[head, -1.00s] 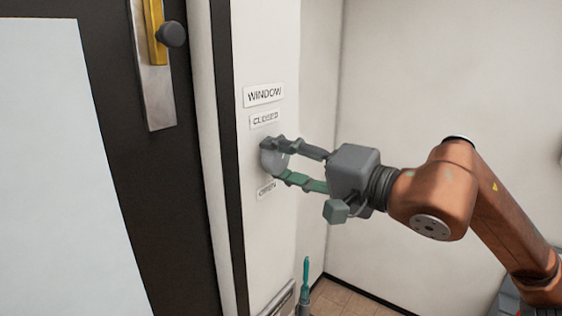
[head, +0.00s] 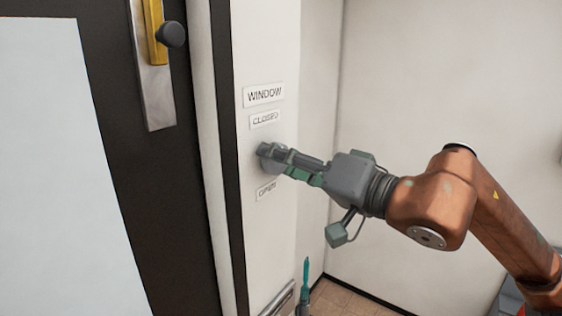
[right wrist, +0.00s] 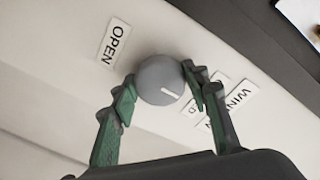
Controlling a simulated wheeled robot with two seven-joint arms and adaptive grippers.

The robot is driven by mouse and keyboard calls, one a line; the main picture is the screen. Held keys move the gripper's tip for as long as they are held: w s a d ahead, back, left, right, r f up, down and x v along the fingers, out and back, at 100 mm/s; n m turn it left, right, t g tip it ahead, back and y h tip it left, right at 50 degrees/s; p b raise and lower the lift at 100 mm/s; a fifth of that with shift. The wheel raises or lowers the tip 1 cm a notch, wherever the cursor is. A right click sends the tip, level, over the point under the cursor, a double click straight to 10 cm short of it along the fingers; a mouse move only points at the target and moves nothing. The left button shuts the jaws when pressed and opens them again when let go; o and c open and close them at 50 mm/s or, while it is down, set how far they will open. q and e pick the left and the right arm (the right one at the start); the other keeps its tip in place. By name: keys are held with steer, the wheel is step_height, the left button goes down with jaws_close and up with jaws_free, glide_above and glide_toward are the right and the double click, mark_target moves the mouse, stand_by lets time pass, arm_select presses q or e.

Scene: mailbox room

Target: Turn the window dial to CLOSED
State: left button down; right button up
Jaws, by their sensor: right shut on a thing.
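The window dial (right wrist: 157,72) is a round grey knob with a short white pointer line on its face. It is mounted on the white wall post. My right gripper (head: 270,156) is shut on it, with one finger on each side of the knob in the right wrist view (right wrist: 160,90). The pointer line lies toward the CLOSED side of the knob, away from OPEN. The CLOSED label (head: 265,120) is above the dial and the OPEN label (head: 266,191) below it. The fingers hide much of the dial in the head view. My left gripper is not in view.
The WINDOW label (head: 264,95) is above CLOSED. A dark door (head: 165,190) with a brass and steel handle plate (head: 156,85) stands at the left. A teal-handled object (head: 306,275) is low by the post. The wall at the right is bare.

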steer(key=o, duration=1.2)
steer(key=shift+c, duration=0.2)
steer(key=v, duration=1.2)
